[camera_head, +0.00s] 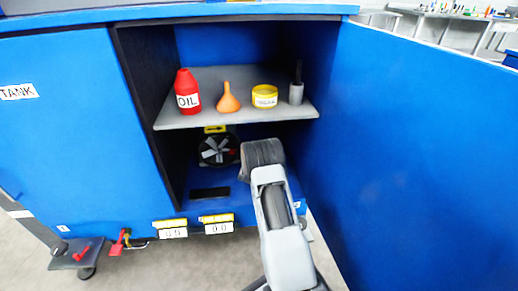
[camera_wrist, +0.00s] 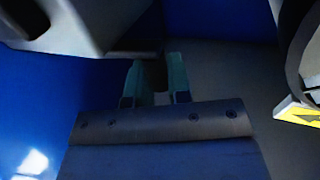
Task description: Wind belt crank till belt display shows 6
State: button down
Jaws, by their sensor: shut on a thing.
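My gripper shows in the wrist view with its two teal fingers (camera_wrist: 155,82) close together on a dark part between them. That part looks like the handle of the belt crank, but most of it is hidden. In the head view my arm reaches into the blue cabinet below the shelf and its wrist hides the fingers and the crank. Two small displays with yellow labels sit on the cabinet's lower front edge: a left display (camera_head: 173,233) and a right display (camera_head: 219,228). Both seem to read 0.0. Their label text is too small to read.
A round black fan-like part (camera_head: 215,150) sits inside, left of my wrist. Above, a grey shelf (camera_head: 235,118) holds a red oil bottle (camera_head: 187,92), an orange funnel (camera_head: 228,99), a yellow tin (camera_head: 265,97) and a grey cup (camera_head: 296,94). The open blue door (camera_head: 420,150) stands close on the right.

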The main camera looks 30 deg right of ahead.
jog(key=m+g+h, duration=0.1)
jog(key=g, duration=0.1)
jog(key=w+d+m+g+h+b, duration=0.1)
jog(key=m+g, duration=0.1)
jog(key=m+g+h, duration=0.1)
jog(key=g, duration=0.1)
jog(key=shift+w+d+f+m+h+b, duration=0.1)
jog(key=shift+w+d+m+h+b, duration=0.1)
jog(key=shift+w+m+h+b, duration=0.15)
jog(key=shift+w+d+m+g+h, duration=0.1)
jog(key=shift+d+m+g+h, duration=0.15)
jog(key=shift+m+g, duration=0.55)
jog(key=shift+w+d+m+g+h, duration=0.1)
jog(key=shift+d+m+g, duration=0.3)
jog(key=shift+g, duration=0.75)
jog(key=shift+w+d+m+g+h, duration=0.1)
jog(key=shift+d+m+g+h, duration=0.1)
jog(key=shift+m+g, duration=0.6)
jog(key=shift+d+g, duration=0.1)
jog(key=shift+g, duration=0.55)
jog(key=c, duration=1.1)
grip_release()
jog(key=shift+o, duration=0.2)
jog(key=shift+r, duration=0.2)
